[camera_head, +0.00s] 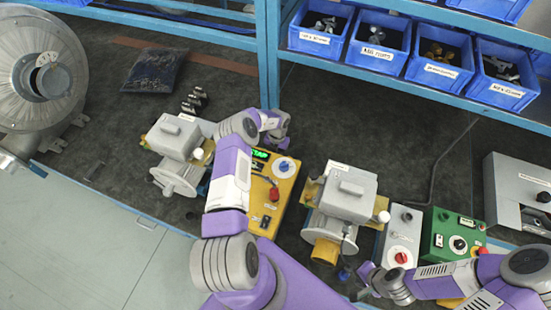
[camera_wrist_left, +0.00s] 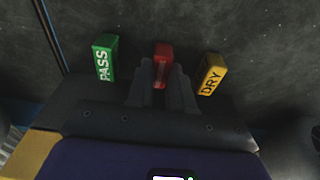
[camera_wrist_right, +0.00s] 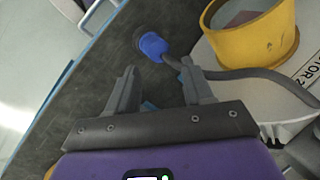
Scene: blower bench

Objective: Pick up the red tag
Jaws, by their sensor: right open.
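The red tag (camera_wrist_left: 162,52) stands on the dark bench in the left wrist view, between a green PASS tag (camera_wrist_left: 104,60) and a yellow DRY tag (camera_wrist_left: 212,75). My left gripper (camera_wrist_left: 162,74) has its fingers close on either side of the red tag. I cannot tell whether they press on it. In the head view my left gripper (camera_head: 275,130) is at the back of the bench, and the red tag cannot be made out there. My right gripper (camera_wrist_right: 157,80) is open and empty, near a blue plug (camera_wrist_right: 152,46) on a grey cable.
A yellow control box (camera_head: 272,190) stands under my left arm, with motor units (camera_head: 346,192) on both sides. A grey box (camera_head: 402,238) and a green box (camera_head: 450,235) are at the right. Blue bins (camera_head: 380,45) line the shelf behind. A blower (camera_head: 38,65) is at left.

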